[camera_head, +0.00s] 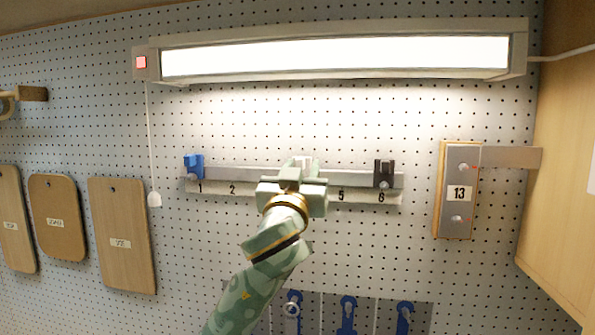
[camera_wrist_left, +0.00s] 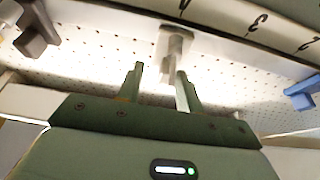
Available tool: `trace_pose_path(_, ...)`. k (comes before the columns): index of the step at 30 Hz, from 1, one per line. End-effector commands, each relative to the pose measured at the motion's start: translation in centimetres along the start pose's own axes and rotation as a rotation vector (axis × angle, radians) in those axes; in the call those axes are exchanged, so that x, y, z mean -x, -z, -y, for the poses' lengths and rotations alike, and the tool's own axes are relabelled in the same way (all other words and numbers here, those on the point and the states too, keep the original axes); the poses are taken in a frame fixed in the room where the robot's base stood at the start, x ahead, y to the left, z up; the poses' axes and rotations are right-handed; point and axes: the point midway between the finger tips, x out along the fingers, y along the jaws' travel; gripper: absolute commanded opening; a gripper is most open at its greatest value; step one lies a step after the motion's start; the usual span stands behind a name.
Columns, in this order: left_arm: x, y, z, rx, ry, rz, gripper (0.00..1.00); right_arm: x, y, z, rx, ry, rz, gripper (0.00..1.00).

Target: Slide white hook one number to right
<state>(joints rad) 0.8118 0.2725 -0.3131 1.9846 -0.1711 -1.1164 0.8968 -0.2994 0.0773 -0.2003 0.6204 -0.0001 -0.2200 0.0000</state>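The white hook (camera_head: 303,161) sits on the numbered rail (camera_head: 240,177), mostly hidden behind my left gripper in the head view. In the left wrist view the pale hook (camera_wrist_left: 175,42) stands just beyond the fingertips, close to the gap between them. My left gripper (camera_head: 301,168) is at the rail, between the visible numbers 2 and 5. In the left wrist view its two fingers (camera_wrist_left: 160,70) are apart, with a gap on both sides of the hook. I cannot tell how far the fingers reach around it. My right gripper is not in view.
A blue hook (camera_head: 194,166) is at number 1 and a black hook (camera_head: 384,173) at number 6. The rail is free between the gripper and the black hook. A lit lamp (camera_head: 335,57) hangs above.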

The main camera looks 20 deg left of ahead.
Motion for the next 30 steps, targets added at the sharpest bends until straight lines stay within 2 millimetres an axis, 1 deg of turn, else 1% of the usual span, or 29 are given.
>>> trace_pose_path(6,0.1,0.0,0.1,-0.001,0.002,0.000,0.36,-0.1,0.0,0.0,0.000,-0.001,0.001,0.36)
trace_pose_path(8,0.5,-0.1,0.1,0.000,0.002,0.000,0.36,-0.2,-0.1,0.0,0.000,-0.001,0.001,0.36)
trace_pose_path(10,1.3,-0.1,0.0,0.000,0.001,-0.001,0.36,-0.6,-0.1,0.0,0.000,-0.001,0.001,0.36)
trace_pose_path(14,4.1,-0.3,-0.1,0.004,0.000,-0.001,0.36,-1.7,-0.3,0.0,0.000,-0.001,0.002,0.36)
trace_pose_path(21,11.3,-0.4,-0.2,0.006,-0.001,0.000,0.36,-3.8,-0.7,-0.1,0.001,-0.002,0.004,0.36)
trace_pose_path(24,14.0,-0.3,-0.2,0.006,0.000,0.000,0.36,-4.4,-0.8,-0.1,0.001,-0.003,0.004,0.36)
trace_pose_path(27,15.1,-0.6,-0.2,0.006,0.004,-0.004,0.36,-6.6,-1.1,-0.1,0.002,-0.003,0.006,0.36)
trace_pose_path(30,15.8,-0.5,-0.2,0.003,0.003,-0.002,0.36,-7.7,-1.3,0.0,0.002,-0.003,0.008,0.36)
